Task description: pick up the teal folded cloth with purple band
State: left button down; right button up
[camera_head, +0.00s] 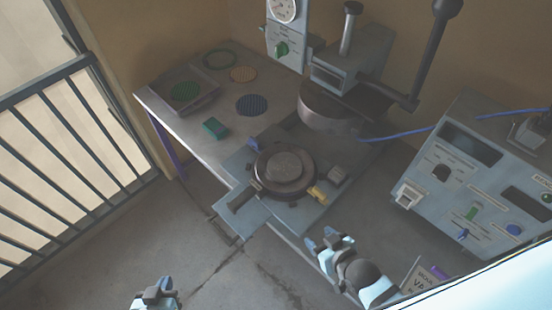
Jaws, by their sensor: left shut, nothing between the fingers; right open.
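A small teal-green folded thing (215,129), which looks like the folded cloth, lies on the grey table (190,135), left of the press. I cannot make out a purple band on it. My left gripper (158,287) is shut and empty, low over the floor at the bottom of the view, well below and apart from the cloth. My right gripper (322,240) is open and empty near the table's front edge, to the right of and nearer than the cloth.
The press plate (285,168) with a handled sliding base (240,208) stands between the cloth and my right gripper. The press head (335,105) rises behind. Coloured discs (251,105) and a tray (205,97) lie farther back. A control panel (470,180) fills the right.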

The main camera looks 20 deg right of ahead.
aim_at(215, 129)
jog(key=i+j, duration=0.1)
jog(key=j, duration=0.35)
jog(key=i+j, duration=0.1)
jog(key=j, duration=0.3)
jog(key=i+j+z, duration=0.1)
jog(key=j, duration=0.35)
jog(key=i+j, duration=0.15)
jog(key=j, duration=0.2)
jog(key=i+j+z, duration=0.1)
jog(key=j, duration=0.25)
jog(key=i+j, duration=0.2)
jog(key=j, duration=0.15)
jog(key=i+l+z, duration=0.1)
jog(key=i, duration=0.35)
jog(key=i+l+z, duration=0.1)
jog(key=i, duration=0.4)
